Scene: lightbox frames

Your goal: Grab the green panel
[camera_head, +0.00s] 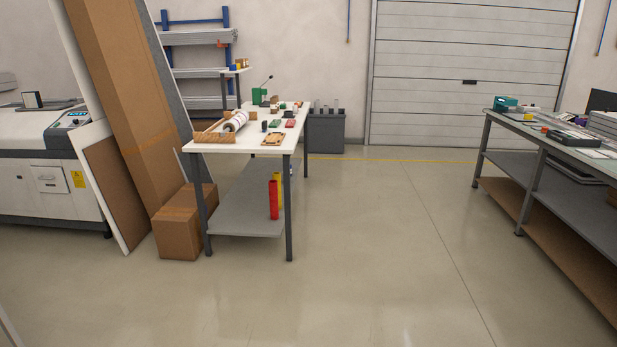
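I cannot make out a clear green panel in the head view. Panels lean at the left: a brown panel with a white edge (112,185), and a grey panel (168,75) partly hidden behind a tall cardboard piece (128,90). Small green things show on the white worktable (225,146): an upright green tool (258,96) at its far end and a flat green item (274,124) near its middle. Neither of my grippers is in view.
A cardboard box (180,228) stands on the floor left of the worktable. Red and yellow rolls (274,200) stand on its lower shelf. A workbench (560,185) with a teal item (506,103) is at the right. The floor (390,230) between is clear.

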